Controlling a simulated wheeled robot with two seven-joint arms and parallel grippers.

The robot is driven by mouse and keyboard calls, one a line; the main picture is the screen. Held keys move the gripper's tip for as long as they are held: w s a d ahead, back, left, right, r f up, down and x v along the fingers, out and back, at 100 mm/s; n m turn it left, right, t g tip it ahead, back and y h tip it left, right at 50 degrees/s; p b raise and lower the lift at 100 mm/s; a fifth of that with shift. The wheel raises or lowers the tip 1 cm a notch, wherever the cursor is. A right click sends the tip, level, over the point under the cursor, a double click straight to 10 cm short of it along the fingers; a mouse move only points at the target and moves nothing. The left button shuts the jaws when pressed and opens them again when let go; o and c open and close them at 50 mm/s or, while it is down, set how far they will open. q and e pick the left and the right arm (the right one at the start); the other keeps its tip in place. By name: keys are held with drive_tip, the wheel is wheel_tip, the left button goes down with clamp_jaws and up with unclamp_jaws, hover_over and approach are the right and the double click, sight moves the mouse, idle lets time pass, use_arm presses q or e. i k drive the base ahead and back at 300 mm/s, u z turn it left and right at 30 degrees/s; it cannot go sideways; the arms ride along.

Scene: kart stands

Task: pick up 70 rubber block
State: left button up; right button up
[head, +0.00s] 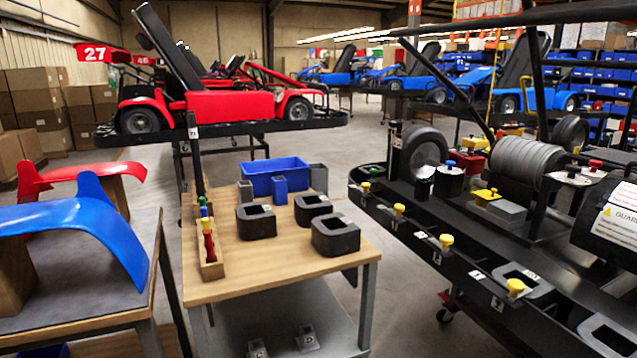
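Several dark rubber blocks with square openings sit on the wooden workbench (215,282). One block (256,229) is left of the middle, one (310,215) is farther back, and one (336,246) is nearest the right front corner. Small pale labels show on them, but the numbers are too small to read, so I cannot tell which is 70. Neither of my grippers is in view.
A blue bin (274,170), grey and blue holders and a wooden tray of coloured pegs (211,262) share the bench. A kart chassis (420,212) stands close on the right. A table with a blue fender (75,222) is on the left. Floor shows between them.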

sight(308, 206)
drive_tip(key=u, duration=1)
drive_tip(key=i, duration=0.7)
drive_tip(key=z, duration=0.85)
